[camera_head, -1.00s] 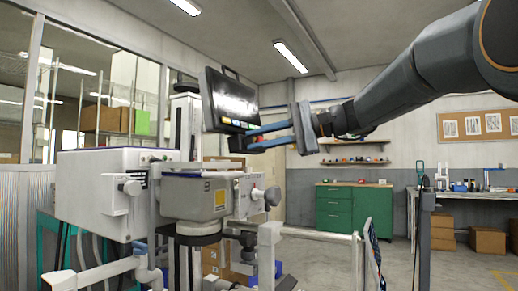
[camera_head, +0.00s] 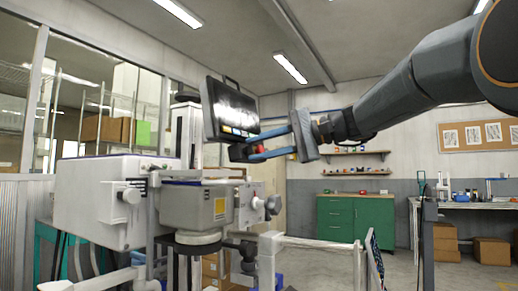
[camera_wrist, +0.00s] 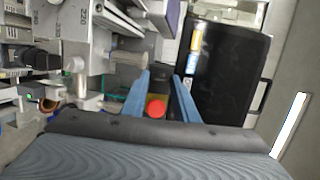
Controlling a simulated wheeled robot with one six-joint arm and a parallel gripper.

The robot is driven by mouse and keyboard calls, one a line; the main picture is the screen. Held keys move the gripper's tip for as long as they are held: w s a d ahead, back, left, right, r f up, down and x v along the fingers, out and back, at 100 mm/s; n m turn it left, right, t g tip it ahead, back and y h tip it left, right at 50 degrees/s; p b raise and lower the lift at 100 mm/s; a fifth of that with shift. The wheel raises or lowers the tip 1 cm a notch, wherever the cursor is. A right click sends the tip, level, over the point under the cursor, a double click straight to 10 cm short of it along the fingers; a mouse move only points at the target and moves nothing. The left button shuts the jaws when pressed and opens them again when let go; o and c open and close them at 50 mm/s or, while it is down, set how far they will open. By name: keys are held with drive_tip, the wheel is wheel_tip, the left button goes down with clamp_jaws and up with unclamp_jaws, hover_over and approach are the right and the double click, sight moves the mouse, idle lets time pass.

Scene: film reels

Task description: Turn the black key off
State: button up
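My gripper (camera_head: 250,147) has two blue fingers spread apart, with a gap between them and nothing held. Its fingertips are just below and beside the black monitor (camera_head: 232,106) on the machine (camera_head: 120,200). In the wrist view, my gripper (camera_wrist: 161,74) also shows open. A red round button (camera_wrist: 156,108) shows in the gap between the fingers. The monitor (camera_wrist: 225,70) stands just right of the right finger. I cannot make out a black key in either view; the small dark parts by the fingertips are too unclear to name.
A grey housing (camera_wrist: 78,40) with knobs lies left of the fingers in the wrist view. A metal rail (camera_head: 320,244) runs at the machine's right front. A green cabinet (camera_head: 345,218) and a workbench (camera_head: 465,205) stand farther back, with open floor before them.

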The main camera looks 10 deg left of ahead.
drive_tip(key=shift+d, duration=0.1)
drive_tip(key=w+v, duration=0.1)
drive_tip(key=v, duration=0.6)
drive_tip(key=shift+s+d, duration=0.3)
drive_tip(key=shift+s, duration=0.2)
